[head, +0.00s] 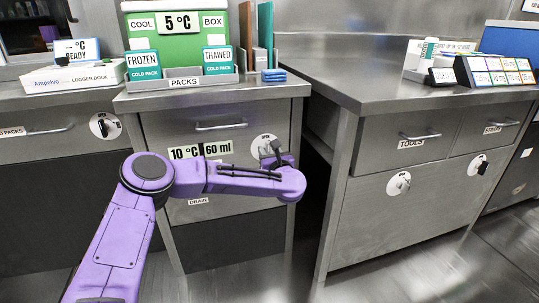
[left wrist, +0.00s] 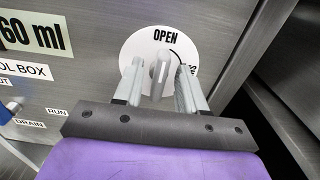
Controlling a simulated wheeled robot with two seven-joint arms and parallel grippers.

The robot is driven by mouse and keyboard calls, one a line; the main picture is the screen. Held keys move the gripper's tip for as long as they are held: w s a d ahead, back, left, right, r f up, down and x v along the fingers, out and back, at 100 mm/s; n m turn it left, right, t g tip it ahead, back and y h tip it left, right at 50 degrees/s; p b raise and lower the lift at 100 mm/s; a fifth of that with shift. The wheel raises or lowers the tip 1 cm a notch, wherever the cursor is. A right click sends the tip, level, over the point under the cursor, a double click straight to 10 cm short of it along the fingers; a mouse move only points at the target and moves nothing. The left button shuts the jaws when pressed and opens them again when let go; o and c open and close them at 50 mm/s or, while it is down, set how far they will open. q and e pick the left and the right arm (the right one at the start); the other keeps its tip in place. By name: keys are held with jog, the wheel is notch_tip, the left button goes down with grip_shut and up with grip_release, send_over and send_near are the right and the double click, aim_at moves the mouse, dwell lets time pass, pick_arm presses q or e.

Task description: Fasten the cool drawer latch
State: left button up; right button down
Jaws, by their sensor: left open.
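The cool drawer latch is a round white plate (left wrist: 128,47) with a grey upright lever (left wrist: 161,66). The lever points up at the word OPEN, and a curved arrow runs right toward a label mostly hidden by a finger. In the head view, the latch plate (head: 262,142) is on the right of the cool drawer front (head: 165,124), partly hidden by my left gripper (head: 275,149). In the left wrist view, my left gripper (left wrist: 160,72) is open, with one finger on each side of the lever. Whether either finger touches it cannot be told. My right gripper is out of view.
The drawer handle (head: 220,126) is left of the latch, above a 10 °C 60 ml label (head: 205,151). A dark gap lies between this cabinet and the right one, which has its own latches (head: 398,184). Cold packs (head: 143,65) stand on the counter above.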

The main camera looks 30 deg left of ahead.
pick_arm(q)
grip_shut()
